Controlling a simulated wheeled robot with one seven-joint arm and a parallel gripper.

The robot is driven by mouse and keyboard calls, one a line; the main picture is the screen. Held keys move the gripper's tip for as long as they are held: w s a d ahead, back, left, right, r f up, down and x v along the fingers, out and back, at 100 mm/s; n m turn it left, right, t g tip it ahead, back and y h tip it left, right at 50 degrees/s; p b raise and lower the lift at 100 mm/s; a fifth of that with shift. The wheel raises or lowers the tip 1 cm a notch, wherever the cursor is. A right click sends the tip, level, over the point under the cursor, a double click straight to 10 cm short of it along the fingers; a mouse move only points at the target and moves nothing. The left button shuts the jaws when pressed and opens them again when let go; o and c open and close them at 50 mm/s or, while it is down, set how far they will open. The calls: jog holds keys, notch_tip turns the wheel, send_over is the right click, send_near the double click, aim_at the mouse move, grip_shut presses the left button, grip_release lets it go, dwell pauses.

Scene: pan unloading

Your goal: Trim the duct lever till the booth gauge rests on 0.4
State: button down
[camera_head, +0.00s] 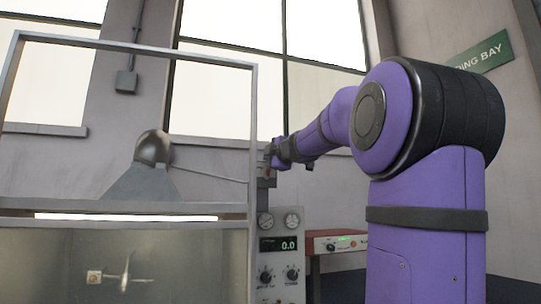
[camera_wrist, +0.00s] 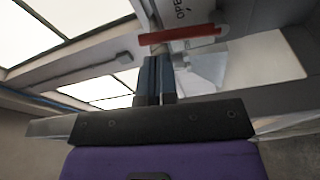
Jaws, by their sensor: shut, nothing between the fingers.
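A red lever bar (camera_wrist: 182,34) lies across the top of the wrist view, below a pale plate marked "OPE...". My gripper (camera_wrist: 157,62) has its dark fingers together and empty, with the tips just below the red bar. I cannot tell whether they touch it. In the head view my gripper (camera_head: 270,152) is at the top of the control panel's post, and the lever is mostly hidden there. A green digital readout (camera_head: 289,244) on the panel shows 0.0.
Two knobs (camera_head: 266,276) are on the panel's lower part. A red-and-white box (camera_head: 337,242) with a green light stands right of the panel.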

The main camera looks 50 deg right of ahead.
jog(key=shift+w+d, duration=0.2)
jog(key=shift+d, duration=0.25)
jog(key=shift+d, duration=0.45)
jog(key=shift+f, duration=0.1)
